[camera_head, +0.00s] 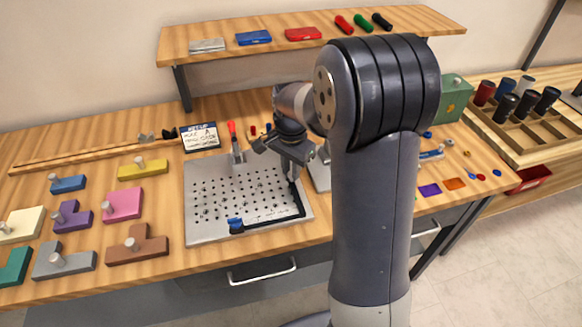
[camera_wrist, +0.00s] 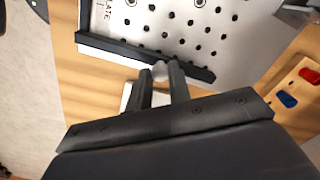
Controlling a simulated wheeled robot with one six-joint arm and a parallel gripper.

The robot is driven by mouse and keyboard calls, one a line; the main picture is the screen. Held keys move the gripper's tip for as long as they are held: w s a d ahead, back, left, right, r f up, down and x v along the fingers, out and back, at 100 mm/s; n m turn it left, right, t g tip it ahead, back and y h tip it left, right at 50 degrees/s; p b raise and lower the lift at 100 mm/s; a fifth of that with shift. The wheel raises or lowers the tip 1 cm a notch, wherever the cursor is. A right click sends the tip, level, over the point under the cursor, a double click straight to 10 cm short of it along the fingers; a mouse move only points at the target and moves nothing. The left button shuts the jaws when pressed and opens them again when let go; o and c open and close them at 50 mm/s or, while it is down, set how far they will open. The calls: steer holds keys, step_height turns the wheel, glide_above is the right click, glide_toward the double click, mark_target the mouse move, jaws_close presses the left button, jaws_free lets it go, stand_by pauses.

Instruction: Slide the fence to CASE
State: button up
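The black L-shaped fence (camera_head: 270,221) lies along the front and right edges of the grey perforated plate (camera_head: 197,195). In the wrist view, one arm of the fence (camera_wrist: 115,50) crosses above my gripper, and part of the word PLATE shows beside its corner. My gripper (camera_head: 293,177) is low at the right edge of the plate. In the wrist view its two narrow fingers (camera_wrist: 160,76) are close together with a pale round knob (camera_wrist: 160,69) between their tips, against the fence's outer side. A small setup card (camera_head: 199,137) stands behind the plate; I cannot read CASE anywhere.
A blue clamp-like part (camera_head: 236,225) sits at the plate's front edge. An upright red-handled tool (camera_head: 234,140) stands at its back. Several coloured knobbed blocks, such as a pink one (camera_head: 123,205), lie to the left.

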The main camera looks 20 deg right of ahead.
jaws_close()
steer(key=a, duration=0.7)
steer(key=shift+d, duration=0.1)
steer(key=o, duration=0.5)
jaws_free()
steer(key=shift+o, duration=0.2)
step_height(320, 180, up, 11)
